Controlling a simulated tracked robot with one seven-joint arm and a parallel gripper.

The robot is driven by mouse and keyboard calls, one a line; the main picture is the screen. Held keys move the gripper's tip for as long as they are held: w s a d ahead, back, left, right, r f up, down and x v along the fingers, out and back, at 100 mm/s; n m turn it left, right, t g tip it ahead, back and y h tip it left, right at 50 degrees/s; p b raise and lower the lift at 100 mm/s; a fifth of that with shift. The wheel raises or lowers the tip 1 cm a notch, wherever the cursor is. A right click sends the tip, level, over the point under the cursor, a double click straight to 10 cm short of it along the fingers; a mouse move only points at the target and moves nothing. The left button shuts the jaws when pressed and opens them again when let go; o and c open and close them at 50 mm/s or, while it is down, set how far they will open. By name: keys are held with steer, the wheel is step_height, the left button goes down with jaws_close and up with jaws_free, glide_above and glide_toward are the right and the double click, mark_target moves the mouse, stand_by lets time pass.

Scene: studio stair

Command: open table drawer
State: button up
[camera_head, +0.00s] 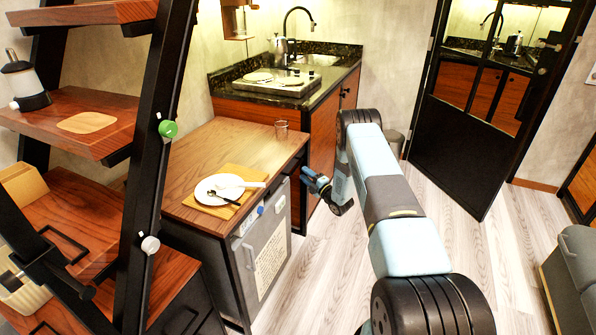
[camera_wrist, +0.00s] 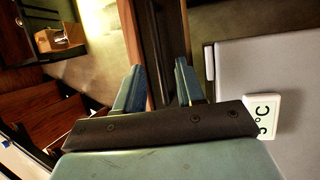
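A wooden table (camera_head: 235,143) stands at the centre-left in the head view, with a grey appliance front (camera_head: 265,240) under its top. I cannot make out a table drawer for certain. Black handles show on the wooden stair boxes (camera_head: 85,215) at the left. My gripper (camera_head: 308,178) is beside the table's right side, apart from it. In the wrist view, my gripper (camera_wrist: 158,84) has its two fingers spread with nothing held between them.
A white plate (camera_head: 218,188) with cutlery lies on a yellow mat on the table, and a glass (camera_head: 281,130) stands near its far edge. A sink counter (camera_head: 285,85) is behind. A dark-framed door (camera_head: 480,120) stands at the right. The wooden floor (camera_head: 450,200) around my arm is clear.

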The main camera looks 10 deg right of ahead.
steer(key=shift+x, duration=2.45)
steer(key=shift+c, duration=0.2)
jaws_close()
steer(key=shift+s+f, duration=0.1)
